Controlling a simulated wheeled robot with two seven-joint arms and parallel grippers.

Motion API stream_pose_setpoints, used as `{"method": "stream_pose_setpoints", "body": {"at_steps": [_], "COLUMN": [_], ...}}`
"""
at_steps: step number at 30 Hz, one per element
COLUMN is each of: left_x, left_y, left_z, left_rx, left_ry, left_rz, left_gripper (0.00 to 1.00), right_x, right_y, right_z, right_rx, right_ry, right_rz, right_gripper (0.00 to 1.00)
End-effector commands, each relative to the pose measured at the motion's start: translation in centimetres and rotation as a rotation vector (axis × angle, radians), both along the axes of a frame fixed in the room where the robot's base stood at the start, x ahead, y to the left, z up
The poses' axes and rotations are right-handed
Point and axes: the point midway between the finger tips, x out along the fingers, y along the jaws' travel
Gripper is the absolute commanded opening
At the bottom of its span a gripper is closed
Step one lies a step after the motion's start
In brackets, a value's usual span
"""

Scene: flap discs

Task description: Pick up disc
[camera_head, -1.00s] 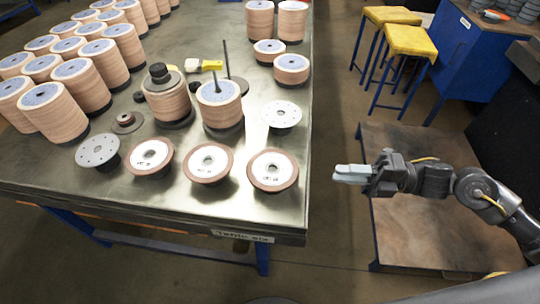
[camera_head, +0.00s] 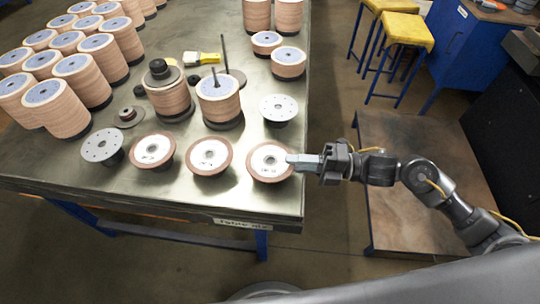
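Three brown-rimmed discs with pale centres stand in a row near the table's front edge: a right disc (camera_head: 269,163), a middle disc (camera_head: 210,156) and a left disc (camera_head: 152,151). A grey disc with holes (camera_head: 102,146) is left of them, and a white disc with holes (camera_head: 278,108) is behind the right one. My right gripper (camera_head: 291,160) comes in from the right with its fingertips at the right rim of the right disc. I cannot tell whether they touch it or whether the fingers are apart. My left gripper is not in view.
The metal table (camera_head: 215,187) carries tall stacks of discs (camera_head: 60,110) at the left and two spindle stacks (camera_head: 220,100) in the middle. A yellow brush (camera_head: 208,57) lies behind. Yellow stools (camera_head: 402,28) and a low brown platform (camera_head: 395,225) stand to the right.

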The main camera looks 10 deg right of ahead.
Motion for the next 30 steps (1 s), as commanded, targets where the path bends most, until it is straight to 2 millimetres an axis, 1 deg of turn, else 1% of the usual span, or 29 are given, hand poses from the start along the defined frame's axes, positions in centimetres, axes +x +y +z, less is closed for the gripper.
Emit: {"method": "stream_pose_setpoints", "body": {"at_steps": [3,9,13,22,26,30], "left_x": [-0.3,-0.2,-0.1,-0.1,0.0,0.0], "left_y": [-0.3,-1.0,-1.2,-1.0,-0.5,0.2], "left_z": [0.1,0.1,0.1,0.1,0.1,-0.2], "left_rx": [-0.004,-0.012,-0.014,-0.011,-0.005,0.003], "left_ry": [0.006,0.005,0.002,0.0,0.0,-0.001], "left_rz": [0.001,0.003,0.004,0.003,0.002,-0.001], "left_gripper": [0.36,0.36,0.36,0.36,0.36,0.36], "right_x": [0.1,0.1,0.1,0.1,0.1,0.2], "right_y": [0.6,0.6,0.6,0.6,0.5,0.5], "right_z": [0.0,-0.1,-0.1,0.0,0.1,0.8], "right_rx": [-0.001,-0.001,-0.001,0.0,0.0,-0.001], "right_ry": [0.0,0.0,0.0,0.0,-0.001,-0.003], "right_rz": [0.001,0.001,0.0,0.0,0.0,0.0], "right_gripper": [0.16,0.16,0.0,0.0,0.0,0.0]}}
